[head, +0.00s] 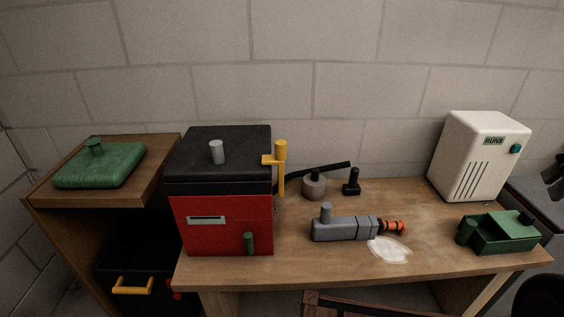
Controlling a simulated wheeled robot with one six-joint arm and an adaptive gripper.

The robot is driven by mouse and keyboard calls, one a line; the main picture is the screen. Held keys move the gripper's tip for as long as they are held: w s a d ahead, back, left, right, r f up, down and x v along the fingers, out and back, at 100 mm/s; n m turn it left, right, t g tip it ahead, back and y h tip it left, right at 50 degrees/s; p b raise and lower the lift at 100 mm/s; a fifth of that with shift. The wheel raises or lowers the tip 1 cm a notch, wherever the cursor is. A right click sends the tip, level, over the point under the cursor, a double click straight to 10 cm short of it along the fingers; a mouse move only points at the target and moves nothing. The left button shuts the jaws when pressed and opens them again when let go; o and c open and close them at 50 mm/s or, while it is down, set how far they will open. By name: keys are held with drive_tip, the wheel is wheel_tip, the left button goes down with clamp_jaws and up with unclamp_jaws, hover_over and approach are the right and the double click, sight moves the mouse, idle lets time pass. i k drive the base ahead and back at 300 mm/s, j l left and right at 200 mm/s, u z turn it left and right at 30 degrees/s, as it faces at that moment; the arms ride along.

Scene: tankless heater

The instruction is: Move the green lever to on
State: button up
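A short green lever (249,243) stands upright at the lower right of the front of a red box (225,222) with a black top (225,150). I see no on or off marking beside it, so I cannot tell its setting. A yellow crank-like handle (280,165) is on the box's right side, and a grey knob (217,152) is on its top. My gripper cannot be made out; dark shapes at the right edge are cut off and unclear. Nothing is seen touching the lever.
On the wooden table (430,274) are a grey tool (342,229) with an orange end, a white splotch (390,249), a green box (500,233) and a white cabinet (480,155) marked RUNS. A green case (100,166) lies on the left shelf. The table front is mostly clear.

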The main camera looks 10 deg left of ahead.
sight(248, 237)
drive_tip(key=u, duration=1.25)
